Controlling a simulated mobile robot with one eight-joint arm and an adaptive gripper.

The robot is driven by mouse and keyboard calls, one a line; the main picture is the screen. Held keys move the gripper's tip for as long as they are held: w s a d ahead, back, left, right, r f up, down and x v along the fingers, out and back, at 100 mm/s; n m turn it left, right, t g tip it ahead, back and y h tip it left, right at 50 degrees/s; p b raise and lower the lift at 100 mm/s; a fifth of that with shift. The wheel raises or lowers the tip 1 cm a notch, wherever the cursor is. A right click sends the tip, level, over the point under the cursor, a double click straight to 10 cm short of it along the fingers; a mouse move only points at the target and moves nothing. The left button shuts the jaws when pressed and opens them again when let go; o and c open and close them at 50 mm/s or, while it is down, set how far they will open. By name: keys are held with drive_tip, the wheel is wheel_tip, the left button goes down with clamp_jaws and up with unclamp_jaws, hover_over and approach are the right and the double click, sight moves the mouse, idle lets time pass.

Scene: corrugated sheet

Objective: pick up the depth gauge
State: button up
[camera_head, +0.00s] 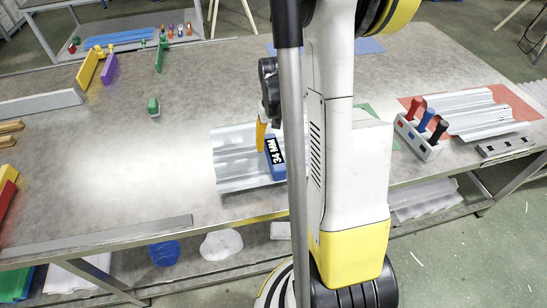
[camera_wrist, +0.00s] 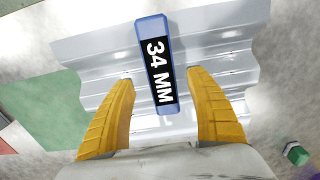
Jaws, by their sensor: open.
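The depth gauge is a blue block (camera_wrist: 151,28) with a black label reading "34 MM". It lies on a grey corrugated sheet (camera_wrist: 95,51) in the wrist view. In the head view the blue block (camera_head: 271,139) is partly hidden behind my arm, on the corrugated sheet (camera_head: 230,165). My gripper (camera_wrist: 160,80) is open, with one yellow finger on each side of the block's near part and gaps between. In the head view one yellow finger of my gripper (camera_head: 261,135) shows beside the block; the other is hidden.
A rack with red, blue and black-handled tools (camera_head: 420,140) stands at the right, by another corrugated sheet (camera_head: 475,112) on a red mat. A small green piece (camera_head: 153,106) stands on the table (camera_head: 120,160). A metal bar (camera_head: 95,240) lies along the front edge.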

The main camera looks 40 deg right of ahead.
sight(274, 151)
wheel_tip(274, 151, down, 5)
drive_tip(key=shift+a+r+b, duration=0.1)
drive_tip(key=shift+b, duration=1.05)
clamp_jaws()
drive_tip(key=shift+r, duration=0.15)
